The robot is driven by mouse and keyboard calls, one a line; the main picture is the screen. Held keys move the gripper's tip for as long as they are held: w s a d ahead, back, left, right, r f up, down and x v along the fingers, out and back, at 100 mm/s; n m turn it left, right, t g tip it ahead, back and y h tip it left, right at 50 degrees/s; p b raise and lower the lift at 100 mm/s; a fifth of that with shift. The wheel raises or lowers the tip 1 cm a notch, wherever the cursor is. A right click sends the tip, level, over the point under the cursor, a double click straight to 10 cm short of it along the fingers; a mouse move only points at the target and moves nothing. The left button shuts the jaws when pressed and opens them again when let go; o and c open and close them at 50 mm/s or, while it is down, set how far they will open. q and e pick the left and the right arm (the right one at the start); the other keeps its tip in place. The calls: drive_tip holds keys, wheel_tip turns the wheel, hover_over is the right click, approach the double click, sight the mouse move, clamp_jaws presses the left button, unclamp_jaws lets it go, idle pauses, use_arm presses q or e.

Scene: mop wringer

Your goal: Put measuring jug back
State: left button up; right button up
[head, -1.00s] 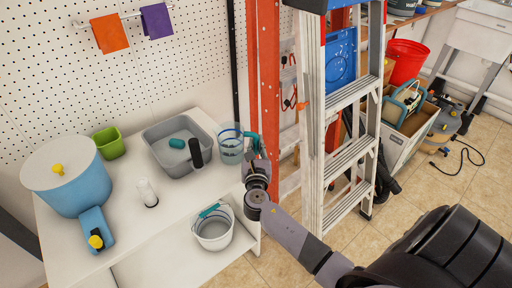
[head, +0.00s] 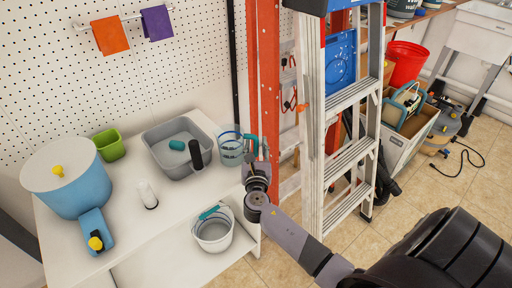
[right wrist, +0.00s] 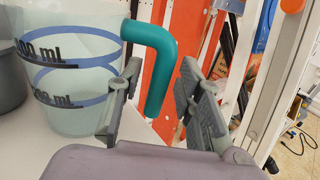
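The clear measuring jug (head: 231,149) with blue bands and a teal handle stands upright at the right end of the white table, beside the grey basin. It also shows large in the right wrist view (right wrist: 80,75), with its teal handle (right wrist: 160,65) facing my gripper. My right gripper (head: 257,160) is at the handle side of the jug. In the right wrist view its two fingers (right wrist: 163,108) are apart, with the lower part of the handle between them. Gaps show on both sides, so the handle does not look gripped. My left gripper is not in view.
The grey basin (head: 162,156) holds a teal object and a black-handled item. A stepladder (head: 345,165) stands close right of my right gripper.

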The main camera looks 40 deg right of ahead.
drive_tip(key=shift+s+a, duration=0.2)
drive_tip(key=shift+s, duration=0.05)
drive_tip(key=v, duration=1.1)
drive_tip(key=shift+s+r, duration=0.2)
drive_tip(key=shift+f, duration=0.1)
drive_tip(key=s+a+f+m+g+y, duration=0.1)
drive_tip(key=s+f+m+g+y, duration=0.2)
drive_tip(key=f, duration=0.8)
drive_tip(key=s+a+f+m+g+y, duration=0.1)
drive_tip(key=s+a+f+m+g, duration=0.3)
drive_tip(key=f, duration=0.7)
drive_tip(key=s+d+f+m+y, duration=0.1)
drive_tip(key=s+f+m+y, duration=0.2)
drive_tip(key=f, duration=0.9)
drive_tip(key=s+a+f+m+g+y, duration=0.1)
drive_tip(key=s+f+m, duration=0.4)
drive_tip(key=s, duration=0.5)
drive_tip(key=s+a+f+m+g+y, duration=0.1)
drive_tip(key=s+f+m+g, duration=0.2)
drive_tip(key=s+f+m, duration=0.3)
drive_tip(key=s+a+f+m+g+y, duration=0.1)
drive_tip(key=s+f+m, duration=0.4)
drive_tip(key=s, duration=0.9)
drive_tip(key=shift+s+a+f+g, duration=0.35)
drive_tip(key=shift+a+f+g, duration=0.1)
drive_tip(key=shift+g, duration=0.45)
